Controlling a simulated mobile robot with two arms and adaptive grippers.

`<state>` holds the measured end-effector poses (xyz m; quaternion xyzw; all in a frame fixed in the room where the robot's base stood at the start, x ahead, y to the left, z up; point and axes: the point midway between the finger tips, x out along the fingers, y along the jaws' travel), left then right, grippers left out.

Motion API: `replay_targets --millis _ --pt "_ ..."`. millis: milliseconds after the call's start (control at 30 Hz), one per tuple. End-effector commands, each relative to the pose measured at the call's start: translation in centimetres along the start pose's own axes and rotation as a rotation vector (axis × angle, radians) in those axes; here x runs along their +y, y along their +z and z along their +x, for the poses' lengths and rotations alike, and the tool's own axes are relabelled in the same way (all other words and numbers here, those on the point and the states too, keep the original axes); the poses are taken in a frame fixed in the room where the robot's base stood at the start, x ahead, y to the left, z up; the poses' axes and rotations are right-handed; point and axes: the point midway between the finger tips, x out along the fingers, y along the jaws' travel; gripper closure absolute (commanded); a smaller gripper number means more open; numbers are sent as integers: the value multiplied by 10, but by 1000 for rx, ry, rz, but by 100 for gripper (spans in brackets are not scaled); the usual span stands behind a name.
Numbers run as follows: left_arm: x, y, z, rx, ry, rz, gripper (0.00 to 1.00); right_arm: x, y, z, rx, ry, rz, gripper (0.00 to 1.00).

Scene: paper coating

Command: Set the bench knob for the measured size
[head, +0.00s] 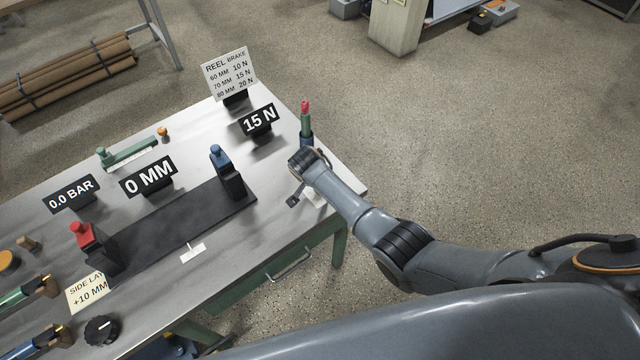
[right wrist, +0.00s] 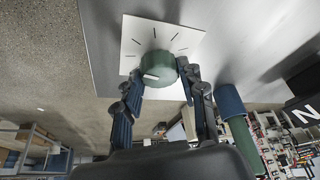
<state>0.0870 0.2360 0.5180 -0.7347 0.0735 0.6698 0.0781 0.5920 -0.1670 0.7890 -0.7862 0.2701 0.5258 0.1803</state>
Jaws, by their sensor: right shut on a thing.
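The green round knob (right wrist: 158,66) sits on a white dial plate (right wrist: 192,42) with black tick marks in the right wrist view. A white line shows on the knob's face. My right gripper (right wrist: 163,74) has its fingers on both sides of the knob and is shut on it. In the head view my right gripper (head: 299,192) is at the bench's right end and hides the knob. A "15 N" display (head: 259,120) stands nearby. The "REEL BRAKE" card (head: 228,73) reads 60 MM 10 N, 70 MM 15 N, 80 MM 20 N. My left gripper is not in view.
A blue and green upright post with a red top (head: 306,125) stands close beside my right gripper. The bench (head: 225,245) also holds a "0 MM" display (head: 148,177), a "0.0 BAR" display (head: 71,194), a black slide (head: 165,232) and a black knob (head: 102,330).

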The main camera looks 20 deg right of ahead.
Motion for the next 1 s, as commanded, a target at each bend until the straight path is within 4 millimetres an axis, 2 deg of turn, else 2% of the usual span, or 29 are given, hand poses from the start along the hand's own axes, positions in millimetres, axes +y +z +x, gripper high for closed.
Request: replay_targets --millis 600,1000 --pt "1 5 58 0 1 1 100 -5 -1 5 2 220 539 92" --pt "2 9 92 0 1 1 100 -6 -2 4 1 334 812 92"
